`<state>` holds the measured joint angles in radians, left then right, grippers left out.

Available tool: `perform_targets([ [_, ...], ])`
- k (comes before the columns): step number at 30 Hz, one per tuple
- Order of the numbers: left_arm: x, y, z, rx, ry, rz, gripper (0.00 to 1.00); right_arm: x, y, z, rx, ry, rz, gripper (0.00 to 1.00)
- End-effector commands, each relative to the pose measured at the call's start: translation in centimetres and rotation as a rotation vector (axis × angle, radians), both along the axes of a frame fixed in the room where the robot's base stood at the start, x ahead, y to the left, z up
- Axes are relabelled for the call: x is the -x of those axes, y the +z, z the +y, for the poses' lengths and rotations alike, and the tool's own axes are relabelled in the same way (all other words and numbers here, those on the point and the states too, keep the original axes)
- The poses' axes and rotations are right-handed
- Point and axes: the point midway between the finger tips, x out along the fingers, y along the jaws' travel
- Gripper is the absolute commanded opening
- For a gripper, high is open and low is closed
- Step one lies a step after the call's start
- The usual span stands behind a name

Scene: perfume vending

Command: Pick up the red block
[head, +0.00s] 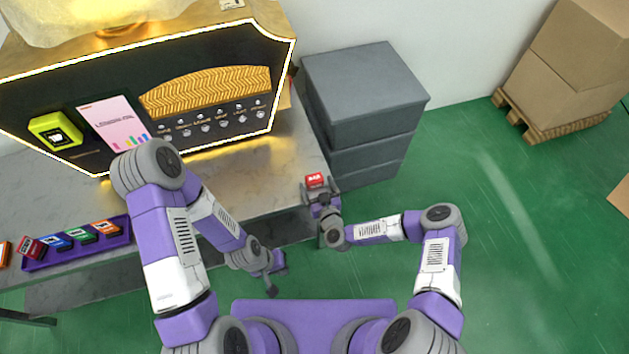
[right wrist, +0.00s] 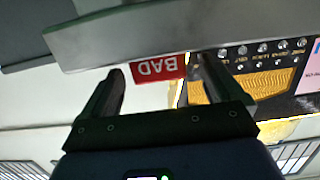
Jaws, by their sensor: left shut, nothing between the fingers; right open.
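A red block (head: 314,180) marked "BAD" is at the right end of the counter in the head view. It shows upside down in the right wrist view (right wrist: 158,68). My right gripper (head: 319,188) is open at the block; in the right wrist view its fingertips (right wrist: 155,75) lie on either side of the block, with no clear grip on it. Whether they touch it, I cannot tell. My left gripper (head: 275,274) is shut and empty, low in front of the counter. The block's underside is hidden.
A purple tray (head: 75,257) with several coloured blocks, a dark red one among them, lies at the counter's left. A lit black vending panel (head: 130,100) stands behind. A grey drawer cabinet (head: 365,95) stands right of the counter.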

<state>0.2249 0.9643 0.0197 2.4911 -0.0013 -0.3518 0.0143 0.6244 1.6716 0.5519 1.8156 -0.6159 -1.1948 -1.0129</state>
Motion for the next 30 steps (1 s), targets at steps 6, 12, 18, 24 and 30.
perform_targets([
  [6,0.0,-1.1,0.0,0.000,0.000,0.000,0.00,-2.7,-0.4,0.8,-0.001,0.001,0.001,0.94],
  [12,0.0,-1.1,0.0,0.000,0.000,-0.001,0.00,-3.0,-0.3,0.9,-0.001,0.001,0.003,0.94],
  [18,0.0,-1.1,0.0,0.000,0.000,-0.001,0.00,-3.0,-0.3,0.9,-0.001,0.002,0.002,0.75],
  [24,0.0,-1.1,0.0,0.000,0.000,-0.001,0.00,-3.0,-0.3,0.9,-0.001,0.002,0.002,0.45],
  [30,0.0,-1.1,0.0,0.000,0.000,-0.001,0.00,-3.0,-0.3,0.9,-0.001,0.002,0.002,0.37],
])
